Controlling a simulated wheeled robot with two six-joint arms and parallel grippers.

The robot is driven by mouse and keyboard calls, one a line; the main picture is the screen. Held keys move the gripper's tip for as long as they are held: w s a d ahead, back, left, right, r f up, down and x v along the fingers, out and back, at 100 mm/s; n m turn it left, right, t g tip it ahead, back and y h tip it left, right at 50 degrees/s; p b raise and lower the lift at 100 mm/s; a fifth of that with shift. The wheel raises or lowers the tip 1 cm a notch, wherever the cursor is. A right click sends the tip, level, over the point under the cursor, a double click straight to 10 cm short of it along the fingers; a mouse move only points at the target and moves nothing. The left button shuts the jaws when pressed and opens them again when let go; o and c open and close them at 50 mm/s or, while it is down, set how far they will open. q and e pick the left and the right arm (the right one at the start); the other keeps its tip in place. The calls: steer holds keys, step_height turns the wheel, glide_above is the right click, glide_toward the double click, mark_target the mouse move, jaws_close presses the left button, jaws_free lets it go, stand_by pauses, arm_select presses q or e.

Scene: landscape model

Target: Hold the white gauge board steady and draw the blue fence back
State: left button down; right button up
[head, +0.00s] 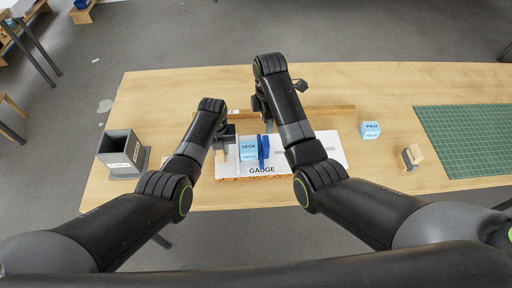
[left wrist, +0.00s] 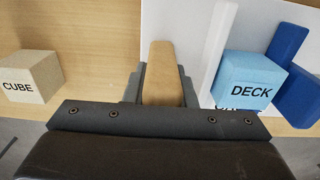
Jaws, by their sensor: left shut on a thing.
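The white gauge board (head: 325,158), marked GAUGE, lies on the wooden table; its left part shows in the left wrist view (left wrist: 188,22). The blue fence (head: 264,150) stands across it, right of a light blue DECK block (head: 248,149). In the left wrist view the fence (left wrist: 290,42) appears beside the DECK block (left wrist: 252,80). My left gripper (head: 222,142) is shut on a tan wooden grip (left wrist: 162,75) at the board's left edge. My right gripper (head: 263,118) is above the board's back edge near the fence; its fingers are too small to read.
A tan CUBE block (left wrist: 32,77) sits left of my left gripper. A grey bin (head: 122,152) stands at the table's left. A light blue PEG block (head: 370,130), a wooden-and-grey piece (head: 411,157) and a green mat (head: 470,140) are at right. A wooden rail (head: 335,110) runs behind the board.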

mark_target(264, 147)
steer(key=c, duration=0.3)
steer(key=shift+a+y, duration=0.4)
steer(key=shift+y, duration=0.3)
jaws_close()
steer(key=a+f, duration=0.1)
steer(key=f, duration=0.2)
steer(key=a+f+m+y, duration=0.1)
steer(key=a+f, duration=0.1)
steer(key=f, duration=0.1)
steer(key=a+f+y, duration=0.1)
steer(key=a+f, duration=0.1)
steer(key=f, duration=0.1)
steer(key=shift+s, duration=0.1)
steer(key=d, duration=0.2)
steer(key=shift+d, duration=0.3)
steer(key=shift+d+r, duration=0.1)
steer(key=shift+d, duration=0.6)
